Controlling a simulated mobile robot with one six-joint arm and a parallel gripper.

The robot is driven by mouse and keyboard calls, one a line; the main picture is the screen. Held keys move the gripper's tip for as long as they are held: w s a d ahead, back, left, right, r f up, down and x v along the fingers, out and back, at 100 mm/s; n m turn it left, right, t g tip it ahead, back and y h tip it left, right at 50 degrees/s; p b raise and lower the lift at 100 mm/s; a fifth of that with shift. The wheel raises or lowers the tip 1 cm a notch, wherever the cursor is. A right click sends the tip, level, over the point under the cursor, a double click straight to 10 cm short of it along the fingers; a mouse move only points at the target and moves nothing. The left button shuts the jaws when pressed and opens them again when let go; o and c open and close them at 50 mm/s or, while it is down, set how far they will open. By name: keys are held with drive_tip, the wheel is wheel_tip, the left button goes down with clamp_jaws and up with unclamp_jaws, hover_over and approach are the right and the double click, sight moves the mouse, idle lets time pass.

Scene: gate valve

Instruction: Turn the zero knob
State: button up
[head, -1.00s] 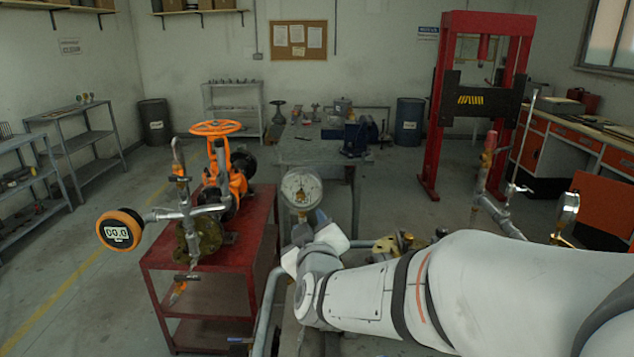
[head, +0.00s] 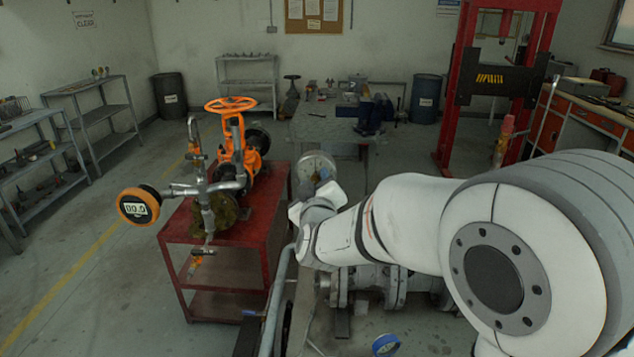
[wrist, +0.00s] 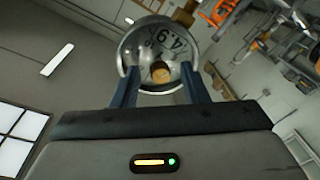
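A round dial gauge with a pale face (head: 316,164) stands in the middle of the head view, just beyond my gripper (head: 322,190). In the wrist view the gauge (wrist: 160,45) fills the space ahead of my gripper (wrist: 159,78). A small brass-coloured knob (wrist: 161,72) shows in front of the gauge, between my two fingertips. The fingers stand apart, with a gap visible on both sides of the knob. I cannot tell its depth from the fingertips. In the head view the fingertips are mostly hidden, and the knob cannot be made out.
A red cart (head: 258,240) at left carries an orange-wheeled valve (head: 238,150) and an orange-rimmed digital gauge (head: 138,206). Pipework (head: 385,287) lies below my arm. A workbench (head: 335,125) and red press (head: 455,90) stand behind.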

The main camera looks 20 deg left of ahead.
clamp_jaws()
idle(0.3)
drive_tip(key=shift+f+m+b, duration=0.15)
drive_tip(key=shift+m+b, duration=0.35)
drive_tip(key=shift+b, duration=0.65)
unclamp_jaws()
